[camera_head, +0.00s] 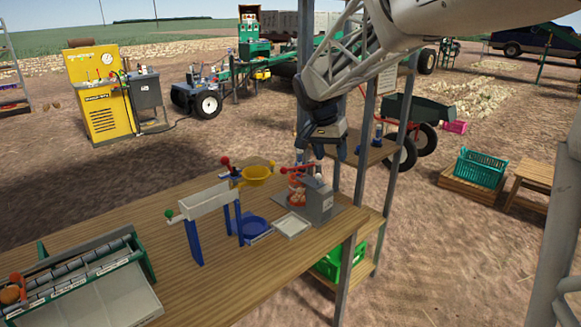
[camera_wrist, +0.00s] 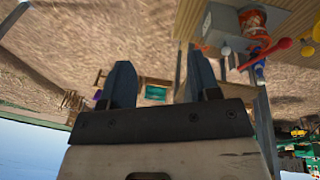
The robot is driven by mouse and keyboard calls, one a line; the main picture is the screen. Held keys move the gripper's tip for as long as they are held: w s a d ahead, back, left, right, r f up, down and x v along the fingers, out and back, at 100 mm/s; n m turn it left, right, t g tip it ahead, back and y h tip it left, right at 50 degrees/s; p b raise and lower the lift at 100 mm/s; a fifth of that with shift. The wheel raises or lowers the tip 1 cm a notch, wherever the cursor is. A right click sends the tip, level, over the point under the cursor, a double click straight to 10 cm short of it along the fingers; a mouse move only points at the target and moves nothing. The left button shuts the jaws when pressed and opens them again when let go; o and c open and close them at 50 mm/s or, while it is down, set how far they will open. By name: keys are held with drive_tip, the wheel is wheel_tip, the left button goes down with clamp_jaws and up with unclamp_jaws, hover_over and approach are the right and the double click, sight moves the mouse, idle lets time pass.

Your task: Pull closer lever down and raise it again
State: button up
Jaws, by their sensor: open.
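In the wrist view the red lever (camera_wrist: 264,52) shows at the upper right, outside the fingers. My gripper (camera_head: 323,152) is open and empty, above and slightly behind the grey box. Its two fingers (camera_wrist: 161,85) show apart in the wrist view.
A white tray (camera_head: 292,226) lies before the grey box. A metal post (camera_head: 346,270) rises close to the table's right end. A sorting machine (camera_head: 85,280) fills the left front.

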sight(299, 168)
drive_tip(key=w+a+f+m, duration=0.1)
drive_tip(key=w+a+f, duration=0.3)
drive_tip(key=w, duration=0.4)
drive_tip(key=w+a+f+m+h, duration=0.1)
drive_tip(key=w+a+f, duration=0.4)
drive_tip(key=w+a, duration=0.2)
drive_tip(key=w+a+f+m+h, duration=0.1)
drive_tip(key=w+a+f+m, duration=0.1)
drive_tip(key=w+a+f, duration=0.3)
drive_tip(key=w, duration=0.4)
drive_tip(key=shift+w+a, duration=0.25)
drive_tip(key=shift+w, duration=0.15)
drive_tip(key=shift+f+h, duration=0.2)
drive_tip(key=shift+h, duration=0.1)
drive_tip(key=shift+x, duration=3.85)
drive_tip(key=shift+s, duration=0.1)
clamp_jaws()
